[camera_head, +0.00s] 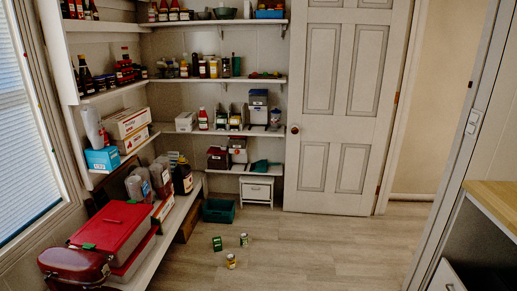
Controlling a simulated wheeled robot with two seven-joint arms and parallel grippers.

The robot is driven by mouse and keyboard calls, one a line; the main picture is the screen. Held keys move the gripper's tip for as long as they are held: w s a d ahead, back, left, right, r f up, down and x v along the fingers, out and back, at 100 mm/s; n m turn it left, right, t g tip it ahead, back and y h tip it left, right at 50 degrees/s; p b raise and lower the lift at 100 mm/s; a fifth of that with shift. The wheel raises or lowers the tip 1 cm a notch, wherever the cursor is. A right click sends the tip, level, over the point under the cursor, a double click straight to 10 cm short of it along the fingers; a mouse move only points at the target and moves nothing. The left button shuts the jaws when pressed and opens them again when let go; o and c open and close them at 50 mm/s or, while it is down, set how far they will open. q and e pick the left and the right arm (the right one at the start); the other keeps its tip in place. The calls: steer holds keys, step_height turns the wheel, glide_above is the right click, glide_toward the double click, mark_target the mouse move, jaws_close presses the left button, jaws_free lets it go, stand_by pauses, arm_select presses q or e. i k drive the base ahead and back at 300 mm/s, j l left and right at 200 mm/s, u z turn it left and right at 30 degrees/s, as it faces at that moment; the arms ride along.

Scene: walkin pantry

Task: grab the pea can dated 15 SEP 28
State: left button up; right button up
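Several small items stand on the wood floor near the middle of the view. A green can or box (217,243) is on the left. A small can with a pale and green label (243,240) stands to its right. Another small can with a yellowish label (231,261) stands nearer to me. They stand apart from one another. The labels and any dates are too small to read, so I cannot tell which is the pea can dated 15 SEP 28. Neither of my grippers is in view.
Shelves (190,80) with bottles, jars and boxes line the left and back walls. A teal bin (219,210) and white drawer unit (257,191) stand at the back. A white door (340,110) is behind. A wood-topped counter (495,203) is at right. Floor around the cans is clear.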

mark_target(243, 236)
steer(key=i, duration=2.1)
